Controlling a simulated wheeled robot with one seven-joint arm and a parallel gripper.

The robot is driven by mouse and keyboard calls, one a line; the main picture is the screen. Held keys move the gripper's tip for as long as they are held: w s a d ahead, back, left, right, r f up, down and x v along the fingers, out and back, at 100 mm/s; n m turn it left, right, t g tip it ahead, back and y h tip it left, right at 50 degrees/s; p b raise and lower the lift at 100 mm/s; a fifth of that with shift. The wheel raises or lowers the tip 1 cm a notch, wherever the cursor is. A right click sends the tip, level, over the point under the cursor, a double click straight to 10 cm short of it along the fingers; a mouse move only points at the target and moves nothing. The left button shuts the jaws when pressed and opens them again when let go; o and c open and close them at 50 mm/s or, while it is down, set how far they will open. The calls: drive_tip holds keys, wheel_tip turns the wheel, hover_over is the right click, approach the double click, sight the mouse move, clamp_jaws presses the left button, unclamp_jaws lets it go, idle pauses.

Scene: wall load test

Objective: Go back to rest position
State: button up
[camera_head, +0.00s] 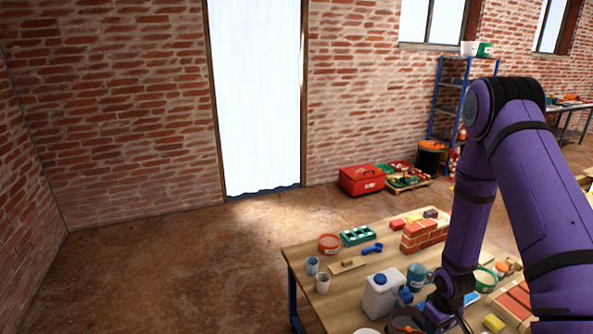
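My purple arm comes in from the right and bends down over the wooden table (340,282). Its lower end, with my gripper (447,312), is low over the table's front part, near the bottom edge of the head view. The fingers are dark, small and partly hidden among the things there, so I cannot tell whether they are open, shut or holding something.
A small brick wall (425,235) stands on the table behind my arm. A red tub (329,243), a green tray (358,235) and cups (312,265) are at its left. A red toolbox (362,180) and a blue shelf (442,110) stand by the wall. The floor at left is clear.

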drive_tip(key=a+r+m+t+h, duration=0.1)
drive_tip(key=a+r, duration=0.1)
drive_tip(key=r, duration=1.4)
drive_tip(key=a+r+m+t, duration=0.1)
drive_tip(key=a+r, duration=0.1)
drive_tip(key=r, duration=1.4)
drive_tip(key=s+a+r+m+t, duration=0.1)
drive_tip(key=s+a+r, duration=0.2)
drive_tip(key=s+r, duration=0.6)
drive_tip(key=s+a+r+m+t+y, duration=0.1)
drive_tip(key=s+a+r+t, duration=0.1)
drive_tip(key=s+r, duration=0.7)
drive_tip(key=s+a, duration=0.1)
drive_tip(key=s, duration=0.1)
drive_tip(key=shift+s+a+r, duration=0.4)
